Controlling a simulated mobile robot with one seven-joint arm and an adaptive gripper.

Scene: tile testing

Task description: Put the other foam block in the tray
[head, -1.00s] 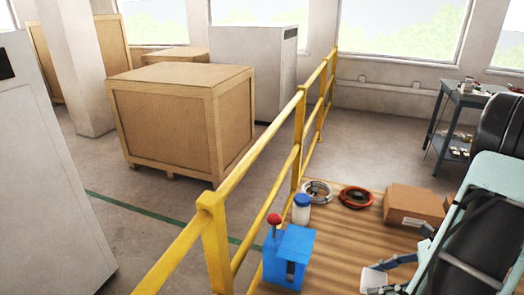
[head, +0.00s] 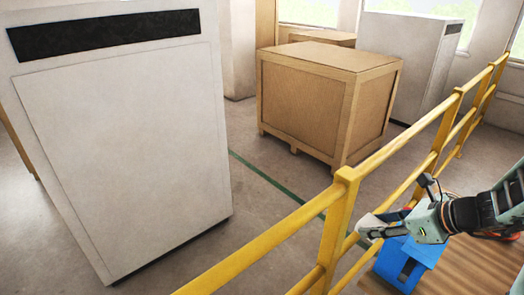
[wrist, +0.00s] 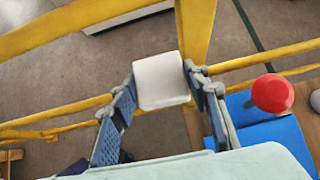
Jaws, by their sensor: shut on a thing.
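A white foam block (wrist: 162,80) is held between the two fingers of my gripper (head: 374,226) in the wrist view. The fingers press on its left and right sides. In the head view the block's pale end shows at the fingertips, in front of the yellow railing. From these views I cannot tell how far it is from the rail. No tray and no second foam block can be made out in the current frames.
A yellow railing (head: 341,215) runs diagonally past my gripper. A blue box (head: 408,262) stands below it; its red knob (wrist: 272,93) shows in the wrist view. Beyond the rail are a white cabinet (head: 125,150), a wooden crate (head: 305,105) and open floor.

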